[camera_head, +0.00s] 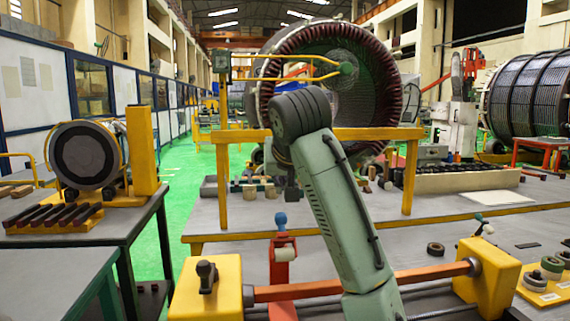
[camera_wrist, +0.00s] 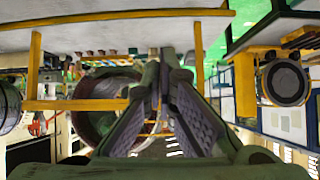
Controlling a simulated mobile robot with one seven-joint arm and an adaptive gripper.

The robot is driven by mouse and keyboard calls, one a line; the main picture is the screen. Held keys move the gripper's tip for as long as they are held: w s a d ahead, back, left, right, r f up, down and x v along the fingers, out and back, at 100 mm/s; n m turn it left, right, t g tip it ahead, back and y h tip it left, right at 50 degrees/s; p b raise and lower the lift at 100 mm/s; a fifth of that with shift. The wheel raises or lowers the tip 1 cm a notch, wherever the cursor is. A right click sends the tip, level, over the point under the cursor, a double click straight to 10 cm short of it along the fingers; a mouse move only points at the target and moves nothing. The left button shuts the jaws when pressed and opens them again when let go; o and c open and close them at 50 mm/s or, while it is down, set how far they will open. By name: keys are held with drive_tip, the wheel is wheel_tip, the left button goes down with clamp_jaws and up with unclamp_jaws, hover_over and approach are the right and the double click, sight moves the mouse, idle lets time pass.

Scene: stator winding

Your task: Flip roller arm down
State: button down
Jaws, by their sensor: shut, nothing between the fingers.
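A red roller arm (camera_head: 282,262) stands upright near the front centre in the head view. It has a pale roller on it and a blue ball knob (camera_head: 281,219) at its top. It sits close to the left of my forearm, behind the orange-red bar. My gripper (camera_wrist: 161,72) is shut and empty in the wrist view, its two fingers meeting at the tips. I cannot make out the roller arm in the wrist view.
An orange-red bar (camera_head: 425,275) runs between a left yellow block (camera_head: 212,291) and a right yellow block (camera_head: 488,279). A yellow frame (camera_head: 222,185) spans the grey table behind. A large stator ring (camera_head: 385,65) stands beyond. Dark rings lie at the right.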

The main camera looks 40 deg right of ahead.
sight(280, 230)
drive_tip(key=shift+s+a+f+p, duration=0.2)
drive_tip(key=shift+s+f, duration=0.1)
drive_tip(key=shift+f, duration=0.25)
drive_tip(key=shift+s+a+f+p, duration=0.15)
drive_tip(key=shift+s+a+f, duration=0.1)
drive_tip(key=shift+f, duration=0.25)
drive_tip(key=shift+s+a+f+p, duration=0.2)
drive_tip(key=shift+s+f, duration=0.1)
drive_tip(key=shift+f, duration=0.25)
